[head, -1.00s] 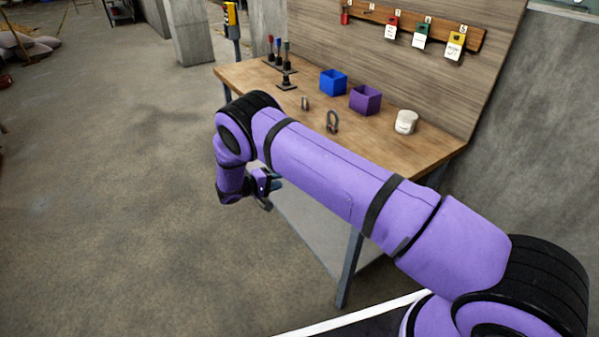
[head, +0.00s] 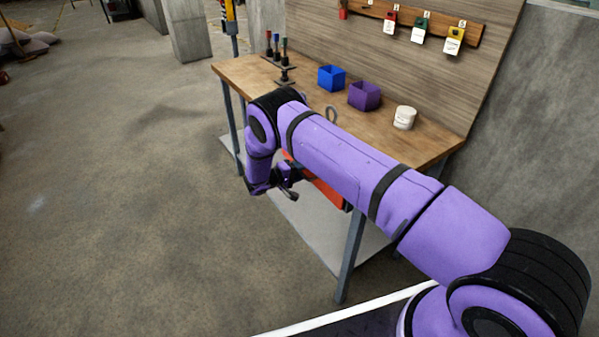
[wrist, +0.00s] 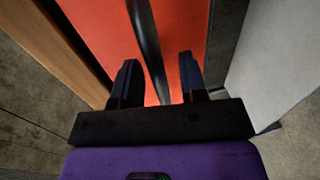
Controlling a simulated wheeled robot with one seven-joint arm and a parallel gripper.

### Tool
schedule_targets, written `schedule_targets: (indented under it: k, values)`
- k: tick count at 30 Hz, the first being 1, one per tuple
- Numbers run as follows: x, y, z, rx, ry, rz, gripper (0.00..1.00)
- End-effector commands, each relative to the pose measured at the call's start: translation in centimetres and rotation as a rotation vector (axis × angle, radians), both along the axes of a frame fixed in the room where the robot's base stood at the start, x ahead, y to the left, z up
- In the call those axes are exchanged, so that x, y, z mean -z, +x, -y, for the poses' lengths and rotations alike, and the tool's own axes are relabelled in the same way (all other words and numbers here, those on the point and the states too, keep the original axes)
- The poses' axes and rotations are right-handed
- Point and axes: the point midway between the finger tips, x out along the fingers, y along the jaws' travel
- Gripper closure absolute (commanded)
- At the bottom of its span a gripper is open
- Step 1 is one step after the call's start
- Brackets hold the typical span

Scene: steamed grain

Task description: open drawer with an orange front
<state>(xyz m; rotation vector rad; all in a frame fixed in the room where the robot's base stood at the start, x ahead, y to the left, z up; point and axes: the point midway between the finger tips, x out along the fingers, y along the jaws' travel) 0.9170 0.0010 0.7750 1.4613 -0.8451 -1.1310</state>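The orange drawer front (head: 329,192) shows under the table top in the head view, partly hidden behind my arm. It fills the upper middle of the wrist view (wrist: 98,38). A dark bar handle (wrist: 146,38) runs across it, and its lower end lies between my two fingers in that view. My gripper (wrist: 158,75) is open, with one dark finger on each side of the handle's line. I cannot tell whether either finger touches the handle. In the head view my gripper (head: 288,184) is beside the drawer front, below the table edge.
The wooden table (head: 425,145) holds a blue bin (head: 331,78), a purple bin (head: 365,95) and a white container (head: 404,117). A pale lower shelf (head: 325,235) and a table leg (head: 349,255) lie below. The floor to the left is open.

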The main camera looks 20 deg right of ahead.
Motion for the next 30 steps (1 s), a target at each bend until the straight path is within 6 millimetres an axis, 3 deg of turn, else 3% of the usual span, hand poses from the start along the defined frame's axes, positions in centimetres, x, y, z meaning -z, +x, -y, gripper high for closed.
schedule_targets:
  k: [8,14,23,26,30]
  values:
    - [0.0,0.1,0.2,0.000,0.000,0.000,0.61]
    - [0.0,0.1,0.1,0.000,0.000,0.000,1.00]
    - [0.0,-0.1,-0.4,-0.001,0.000,0.000,1.00]
    - [0.0,-0.4,-1.5,-0.002,0.001,0.000,1.00]
    - [0.1,-1.4,-4.4,-0.006,0.002,0.001,1.00]
